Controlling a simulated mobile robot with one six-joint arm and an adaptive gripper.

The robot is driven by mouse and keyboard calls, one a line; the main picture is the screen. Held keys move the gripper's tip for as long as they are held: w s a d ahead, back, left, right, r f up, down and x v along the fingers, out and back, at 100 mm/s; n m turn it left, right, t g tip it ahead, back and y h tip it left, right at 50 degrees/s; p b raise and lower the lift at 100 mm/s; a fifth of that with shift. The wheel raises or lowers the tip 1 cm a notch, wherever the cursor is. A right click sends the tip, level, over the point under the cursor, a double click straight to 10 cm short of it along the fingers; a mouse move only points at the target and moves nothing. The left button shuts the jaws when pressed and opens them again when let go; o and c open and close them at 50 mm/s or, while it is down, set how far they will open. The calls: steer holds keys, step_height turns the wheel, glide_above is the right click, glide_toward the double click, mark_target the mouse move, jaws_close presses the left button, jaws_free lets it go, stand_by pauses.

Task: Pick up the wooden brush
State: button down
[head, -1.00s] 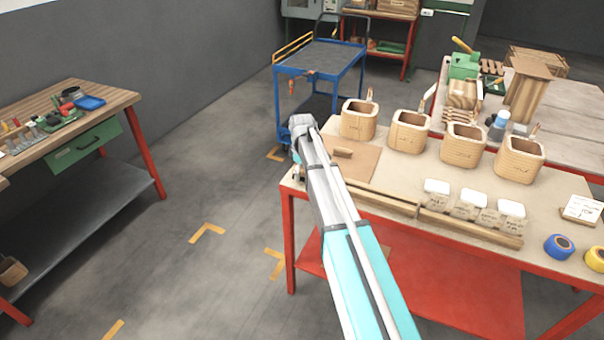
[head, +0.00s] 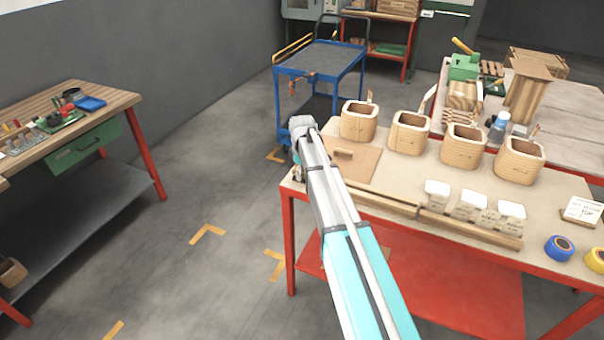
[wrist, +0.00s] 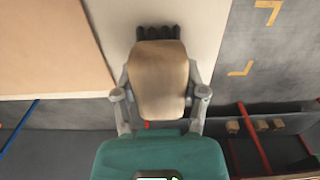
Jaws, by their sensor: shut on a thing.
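The wooden brush (wrist: 158,85) shows in the wrist view as a light brown block with dark bristles (wrist: 158,33) at its far end. My gripper (wrist: 160,72) is shut on it, with one finger on each side of the wood. Behind the brush lies the pale table top (wrist: 205,20); I cannot tell whether the bristles touch it. In the head view my gripper is at the table's left end, mostly hidden behind my arm, and the brush cannot be made out there.
A brown board (head: 358,164) with a small wooden piece lies beside my arm. Several wooden coil boxes (head: 408,133) stand behind it. Wooden strips (head: 470,228) and white-topped blocks (head: 437,193) line the front. A blue cart (head: 318,62) stands beyond the table's left end.

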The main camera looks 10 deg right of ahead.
steer(key=shift+r, duration=0.15)
step_height(320, 180, up, 3)
steer(key=p, duration=0.3)
steer(key=s+r+p, duration=0.9)
steer(key=s+p, duration=0.1)
steer(key=s, duration=0.4)
steer(key=shift+d+r, duration=0.35)
steer(key=shift+d, duration=0.05)
steer(key=c, duration=0.9)
jaws_free()
steer(key=shift+c, duration=1.3)
